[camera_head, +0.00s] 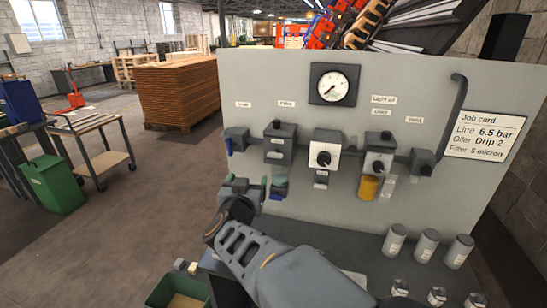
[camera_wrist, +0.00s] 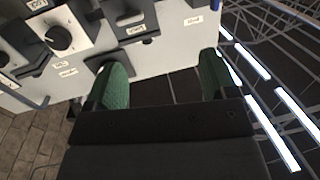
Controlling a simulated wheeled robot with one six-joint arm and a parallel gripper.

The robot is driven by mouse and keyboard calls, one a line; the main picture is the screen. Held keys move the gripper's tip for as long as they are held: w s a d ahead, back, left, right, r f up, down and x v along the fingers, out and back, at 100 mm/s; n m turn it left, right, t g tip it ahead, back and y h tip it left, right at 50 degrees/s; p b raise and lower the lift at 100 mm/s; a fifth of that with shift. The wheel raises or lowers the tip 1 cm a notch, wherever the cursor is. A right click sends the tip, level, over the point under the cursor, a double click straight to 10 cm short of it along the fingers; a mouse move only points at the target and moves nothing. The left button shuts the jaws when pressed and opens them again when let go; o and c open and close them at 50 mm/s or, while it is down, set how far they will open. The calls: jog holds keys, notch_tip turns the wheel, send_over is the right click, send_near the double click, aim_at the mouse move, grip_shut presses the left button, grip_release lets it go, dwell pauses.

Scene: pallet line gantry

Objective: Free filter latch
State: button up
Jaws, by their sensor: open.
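The filter (camera_head: 280,144) is a dark grey block on the upright grey panel, left of the gauge, under a label that appears to read "Filter". A dark teal bowl-like part (camera_head: 280,186) hangs below it. My gripper (camera_head: 247,186) is in front of the panel, just left of that part. In the wrist view my gripper (camera_wrist: 162,80) has its green-padded fingers spread wide, with nothing held between them. Dark labelled housings (camera_wrist: 127,22) show beyond the fingers there. I cannot make out the latch clearly in either view.
A knobbed regulator block (camera_head: 325,155) and the oiler (camera_head: 379,158) with a yellow bowl sit right of the filter. A gauge (camera_head: 335,84) and job card (camera_head: 485,134) are on the panel. Grey cylinders (camera_head: 427,245) stand on the bench.

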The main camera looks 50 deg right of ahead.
aim_at(274, 156)
jog(key=w+d, duration=0.1)
jog(key=d, duration=0.3)
jog(key=w+d+m+g+h, duration=0.1)
jog(key=d, duration=0.4)
jog(key=w+d+g+h+p, duration=0.1)
jog(key=w+d, duration=0.1)
jog(key=d, duration=0.3)
jog(key=shift+d+m, duration=0.1)
jog(key=shift+m, duration=0.2)
jog(key=shift+c, duration=0.4)
jog(key=c, duration=0.9)
jog(key=shift+o, duration=0.2)
